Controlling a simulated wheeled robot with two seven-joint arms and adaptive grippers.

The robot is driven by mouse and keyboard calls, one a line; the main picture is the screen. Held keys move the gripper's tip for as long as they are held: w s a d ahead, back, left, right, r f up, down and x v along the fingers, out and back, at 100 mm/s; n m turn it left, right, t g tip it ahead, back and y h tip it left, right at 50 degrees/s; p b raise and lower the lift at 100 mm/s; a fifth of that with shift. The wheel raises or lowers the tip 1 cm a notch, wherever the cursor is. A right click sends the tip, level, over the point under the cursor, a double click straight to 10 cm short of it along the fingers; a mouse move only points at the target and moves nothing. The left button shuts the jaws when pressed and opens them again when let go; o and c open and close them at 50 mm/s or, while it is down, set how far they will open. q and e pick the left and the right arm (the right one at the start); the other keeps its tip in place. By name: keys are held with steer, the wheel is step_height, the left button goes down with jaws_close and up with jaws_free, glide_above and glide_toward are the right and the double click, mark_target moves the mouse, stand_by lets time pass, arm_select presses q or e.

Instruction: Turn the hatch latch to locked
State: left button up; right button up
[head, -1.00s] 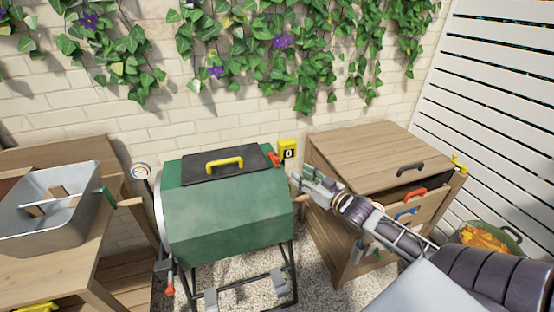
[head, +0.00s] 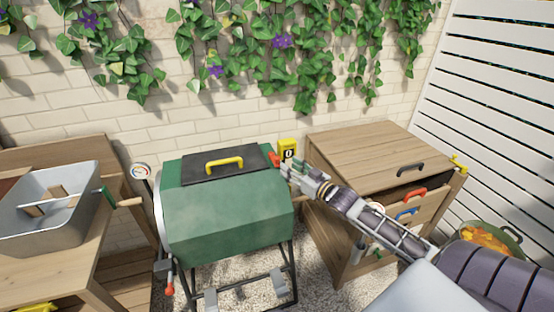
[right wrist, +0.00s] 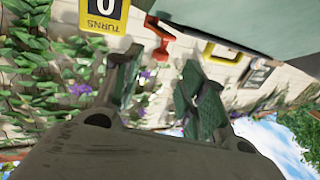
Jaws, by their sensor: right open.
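The green drum (head: 225,215) stands in the middle of the head view, with a dark hatch (head: 205,172) on top that has a yellow handle (head: 224,162). The red latch (head: 274,159) sits at the hatch's right end, and it also shows in the right wrist view (right wrist: 158,38). My right gripper (head: 287,168) is open and empty, close beside the latch at the drum's upper right edge. In the right wrist view its two fingers (right wrist: 158,90) are spread, with the latch beyond them. I cannot tell whether they touch it. My left gripper is not in view.
A yellow turns counter (head: 288,148) reading 0 stands right behind the latch. A wooden cabinet (head: 365,155) with drawers is to the right. A metal tub (head: 50,225) rests on the bench at left.

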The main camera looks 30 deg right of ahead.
mark_target(279, 159)
steer(key=shift+w+a, duration=0.2)
steer(key=shift+w, duration=1.1)
steer(key=shift+w+a, duration=0.25)
steer(key=shift+w, duration=1.1)
steer(key=shift+w+a, duration=0.2)
steer(key=shift+w, duration=1.1)
jaws_close()
